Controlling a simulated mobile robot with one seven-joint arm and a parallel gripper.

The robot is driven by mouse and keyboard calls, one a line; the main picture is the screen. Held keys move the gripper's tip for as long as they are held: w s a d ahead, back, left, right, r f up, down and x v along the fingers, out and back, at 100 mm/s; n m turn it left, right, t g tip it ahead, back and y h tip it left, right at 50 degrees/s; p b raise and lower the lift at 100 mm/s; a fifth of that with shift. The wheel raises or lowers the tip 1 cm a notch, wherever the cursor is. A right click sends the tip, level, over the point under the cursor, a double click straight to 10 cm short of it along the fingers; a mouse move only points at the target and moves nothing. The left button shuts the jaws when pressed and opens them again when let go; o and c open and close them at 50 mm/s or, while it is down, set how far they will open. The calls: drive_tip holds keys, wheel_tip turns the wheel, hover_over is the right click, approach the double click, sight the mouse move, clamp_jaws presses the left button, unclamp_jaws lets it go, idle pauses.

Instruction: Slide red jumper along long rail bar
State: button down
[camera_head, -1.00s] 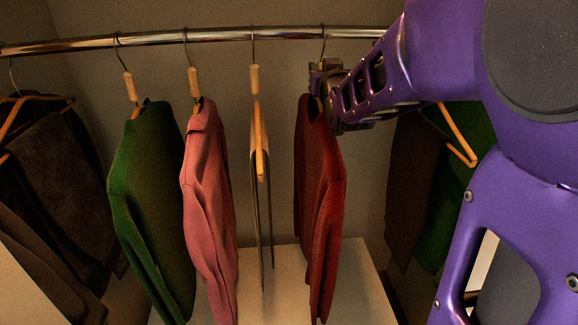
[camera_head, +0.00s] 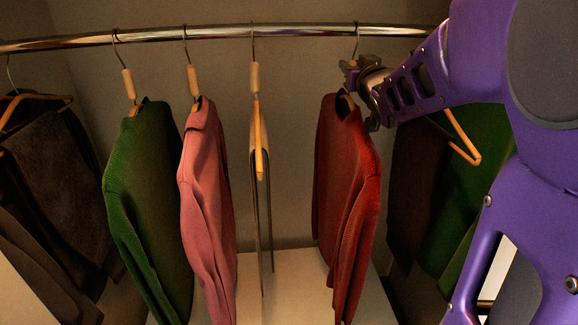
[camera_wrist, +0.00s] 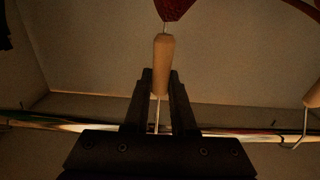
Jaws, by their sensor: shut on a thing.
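The red jumper (camera_head: 347,190) hangs from the long rail bar (camera_head: 215,33), to the right of the middle in the head view. My gripper (camera_head: 350,76) is at the top of its hanger, just under the bar. In the wrist view my gripper (camera_wrist: 161,95) is shut on the hanger's wooden neck (camera_wrist: 163,62), and a corner of the red jumper (camera_wrist: 173,8) shows at the top edge. The long rail bar (camera_wrist: 60,128) also crosses the wrist view behind the gripper. The hanger's hook still meets the bar in the head view.
Left of the red jumper hang a bare-looking hanger with a thin edge-on item (camera_head: 258,150), a pink jumper (camera_head: 205,190) and a green jumper (camera_head: 147,200). Dark trousers (camera_head: 60,170) hang at far left. Dark and green clothes (camera_head: 425,180) hang close on the right, partly behind my arm.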

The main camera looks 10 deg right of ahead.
drive_tip(key=shift+d+r+p, duration=0.1)
drive_tip(key=shift+d+p, duration=0.55)
drive_tip(key=shift+d, duration=1.7)
drive_tip(key=shift+d+p, duration=0.85)
drive_tip(key=shift+d, duration=1.9)
drive_tip(key=c, duration=0.7)
unclamp_jaws()
drive_tip(key=shift+o, duration=0.2)
drive_tip(key=shift+a, duration=0.1)
